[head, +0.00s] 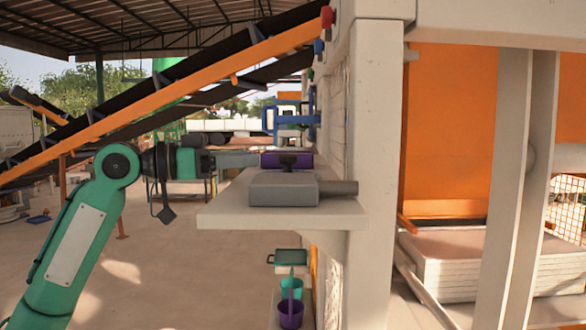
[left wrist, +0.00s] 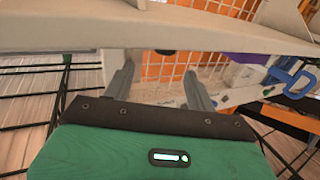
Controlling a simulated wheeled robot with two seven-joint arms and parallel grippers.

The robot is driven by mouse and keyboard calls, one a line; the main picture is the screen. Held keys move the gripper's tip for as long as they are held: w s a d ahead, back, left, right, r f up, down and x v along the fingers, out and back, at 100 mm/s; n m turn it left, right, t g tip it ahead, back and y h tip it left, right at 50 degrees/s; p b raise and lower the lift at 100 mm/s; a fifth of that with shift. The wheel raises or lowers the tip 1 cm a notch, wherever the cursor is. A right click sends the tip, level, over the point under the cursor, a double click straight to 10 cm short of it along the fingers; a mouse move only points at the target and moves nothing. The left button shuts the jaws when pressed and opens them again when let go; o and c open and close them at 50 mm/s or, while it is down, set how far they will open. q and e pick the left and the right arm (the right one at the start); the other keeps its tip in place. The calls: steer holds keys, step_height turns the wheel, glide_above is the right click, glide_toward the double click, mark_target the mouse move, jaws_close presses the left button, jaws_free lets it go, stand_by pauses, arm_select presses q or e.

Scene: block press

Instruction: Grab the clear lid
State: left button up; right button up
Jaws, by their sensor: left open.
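I cannot make out a clear lid in either view. On the pale shelf (head: 215,212) in the head view sits a grey box (head: 283,190) with a short cylinder at its right. Behind it is a purple item (head: 270,160) with a dark handle-like part. My left gripper (head: 255,160) reaches in from the left above the shelf, its tips close to the purple item; contact cannot be told. In the left wrist view my left gripper (left wrist: 157,72) has its two fingers apart, with nothing visibly held between them. My right gripper is not in view.
A concrete post (head: 375,120) stands right of the shelf. Below the shelf are a teal tray-like item (head: 290,257), a teal cup (head: 297,290) and a purple cup (head: 291,316). A blue frame (head: 270,119) is behind. The floor left of the shelf is fairly clear.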

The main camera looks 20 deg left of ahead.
mark_target(288, 155)
arm_select(q)
steer(key=p+x, duration=0.1)
steer(key=x, duration=0.1)
steer(key=shift+w+d+r, duration=0.15)
steer(key=shift+w+r, duration=0.05)
steer(key=x, duration=0.2)
steer(key=shift+w+d+f, duration=0.2)
steer(key=shift+d, duration=0.1)
steer(key=shift+w+d+r+p, duration=0.1)
steer(key=shift+w+d+p, duration=0.15)
steer(key=shift+p, duration=0.55)
steer(key=p+x, duration=0.2)
steer(key=x, duration=0.1)
steer(key=shift+w, duration=0.4)
steer(key=shift+w+d+f, duration=0.2)
steer(key=shift+d+f, duration=0.1)
steer(key=shift+s+a, duration=0.1)
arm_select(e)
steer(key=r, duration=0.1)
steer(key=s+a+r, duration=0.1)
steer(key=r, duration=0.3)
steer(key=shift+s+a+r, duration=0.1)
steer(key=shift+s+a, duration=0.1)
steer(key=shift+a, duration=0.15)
